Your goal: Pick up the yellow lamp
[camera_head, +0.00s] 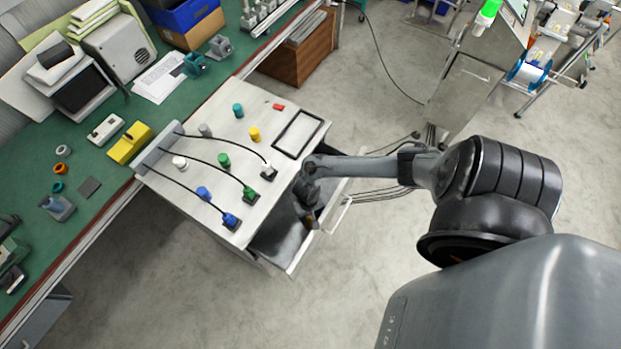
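A small yellow cylinder (254,134), which looks like the yellow lamp, stands on the grey top of the cabinet (222,120), left of a black square outline. My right arm comes in from the right. Its gripper (311,215) points down over the pulled-out drawer (283,236) at the cabinet's front, below and right of the yellow cylinder and apart from it. Its fingers are dark and small, and I cannot tell whether they are open or hold anything. My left gripper is not in view.
The cabinet top also bears blue (204,193), green (224,160), teal (238,110) and white cylinders, a red piece (278,107) and black cables. A yellow box (129,143) lies on the green bench (100,185) at left. Open floor lies beyond the drawer.

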